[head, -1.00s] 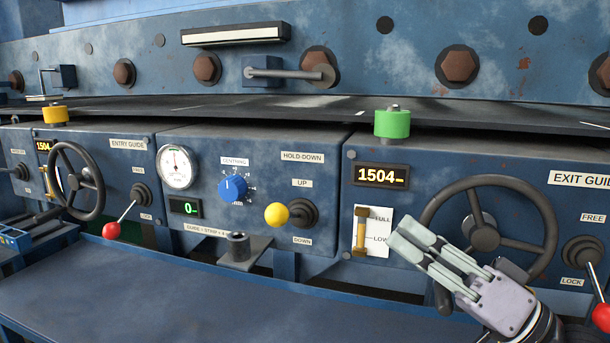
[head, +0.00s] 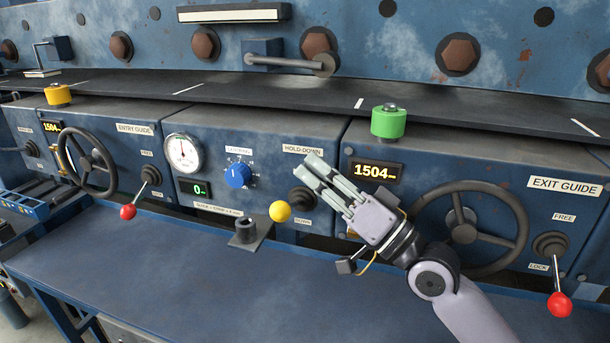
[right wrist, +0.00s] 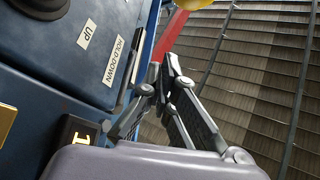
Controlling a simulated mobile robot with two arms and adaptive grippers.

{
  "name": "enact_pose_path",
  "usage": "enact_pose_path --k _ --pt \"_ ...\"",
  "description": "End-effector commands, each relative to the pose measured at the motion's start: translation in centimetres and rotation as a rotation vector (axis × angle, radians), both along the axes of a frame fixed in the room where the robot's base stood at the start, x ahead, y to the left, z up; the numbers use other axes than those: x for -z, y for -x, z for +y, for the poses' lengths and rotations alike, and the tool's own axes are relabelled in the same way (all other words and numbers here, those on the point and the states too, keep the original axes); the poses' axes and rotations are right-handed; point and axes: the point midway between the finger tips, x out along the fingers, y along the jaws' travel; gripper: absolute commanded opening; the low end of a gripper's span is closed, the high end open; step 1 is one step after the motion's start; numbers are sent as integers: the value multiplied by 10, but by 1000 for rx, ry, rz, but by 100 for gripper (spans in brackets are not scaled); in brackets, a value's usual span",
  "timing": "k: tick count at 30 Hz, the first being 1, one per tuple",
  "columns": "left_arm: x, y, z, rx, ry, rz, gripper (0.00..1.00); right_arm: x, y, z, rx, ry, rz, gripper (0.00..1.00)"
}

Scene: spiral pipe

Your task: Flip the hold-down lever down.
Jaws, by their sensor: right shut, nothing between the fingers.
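The hold-down lever has a yellow ball knob (head: 280,211) and a dark round mount (head: 303,199) on the middle panel. The knob points out from the panel, to the left of its mount and slightly below it in the head view. The DOWN label sits just below the mount. I see no clear contact with the lever. The shut fingers also show in the right wrist view (right wrist: 168,75). My left gripper is out of view.
A blue dial (head: 237,175) and a gauge (head: 183,154) lie left of the lever. The exit handwheel (head: 520,215) stands right, behind my arm. A green knob (head: 388,122) rises above. The blue tabletop (head: 180,270) in front is clear.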

Motion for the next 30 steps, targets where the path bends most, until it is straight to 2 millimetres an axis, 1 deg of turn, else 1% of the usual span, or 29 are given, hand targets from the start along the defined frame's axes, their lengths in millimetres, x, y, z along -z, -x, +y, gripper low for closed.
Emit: enact_pose_path --k 1,3,9,14,23,30 --pt "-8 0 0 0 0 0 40 -4 -3 7 -2 1 4 0" --pt "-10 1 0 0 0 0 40 11 5 10 -2 2 6 0" --pt "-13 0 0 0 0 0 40 28 14 17 -1 1 2 0" --pt "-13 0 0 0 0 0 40 31 16 18 0 1 -1 0" --pt "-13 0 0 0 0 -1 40 31 16 18 0 0 0 0" --pt "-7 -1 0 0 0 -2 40 36 17 18 -1 -1 0 0"
